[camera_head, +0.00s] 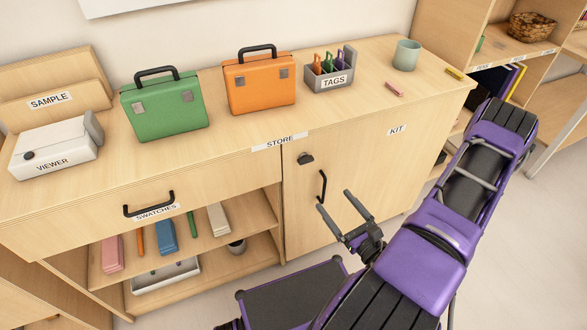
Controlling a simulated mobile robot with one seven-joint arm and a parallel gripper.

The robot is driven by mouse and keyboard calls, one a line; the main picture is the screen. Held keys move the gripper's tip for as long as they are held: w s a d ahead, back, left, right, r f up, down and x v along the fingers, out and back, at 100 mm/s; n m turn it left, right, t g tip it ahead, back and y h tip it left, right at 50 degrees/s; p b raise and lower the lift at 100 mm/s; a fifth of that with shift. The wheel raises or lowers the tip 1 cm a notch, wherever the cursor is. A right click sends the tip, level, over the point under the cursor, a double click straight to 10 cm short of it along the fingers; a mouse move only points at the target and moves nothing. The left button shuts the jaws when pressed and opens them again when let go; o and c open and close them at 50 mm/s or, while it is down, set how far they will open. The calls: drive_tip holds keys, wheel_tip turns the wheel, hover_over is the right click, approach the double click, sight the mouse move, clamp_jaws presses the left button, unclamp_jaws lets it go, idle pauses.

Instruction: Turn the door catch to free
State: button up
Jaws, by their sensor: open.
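The door catch (305,158) is a small dark knob near the top left corner of the wooden cupboard door (365,175). Its exact angle is too small to tell. A black upright door handle (322,187) sits below and right of the catch. The door looks shut. My gripper (334,200) is in front of the door, its two grey fingers spread apart and empty. It appears close to the lower end of the handle and below the catch; I cannot tell the gap in depth.
On the counter (215,150) stand a green case (165,108), an orange case (260,84), a TAGS caddy (330,72), a cup (407,55) and a white VIEWER box (55,148). A SWATCHES drawer (90,215) and open shelves are left of the door. Floor shows at the right.

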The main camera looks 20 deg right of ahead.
sight(308, 161)
drive_tip(key=w, duration=0.5)
drive_tip(key=w+m+h, duration=0.1)
drive_tip(key=w, duration=0.5)
drive_tip(key=w+h, duration=0.1)
drive_tip(key=w, duration=0.5)
drive_tip(key=shift+a+f+m, duration=0.35)
drive_tip(key=shift+f+m, duration=0.05)
drive_tip(key=shift+s, duration=0.1)
drive_tip(key=c, duration=1.4)
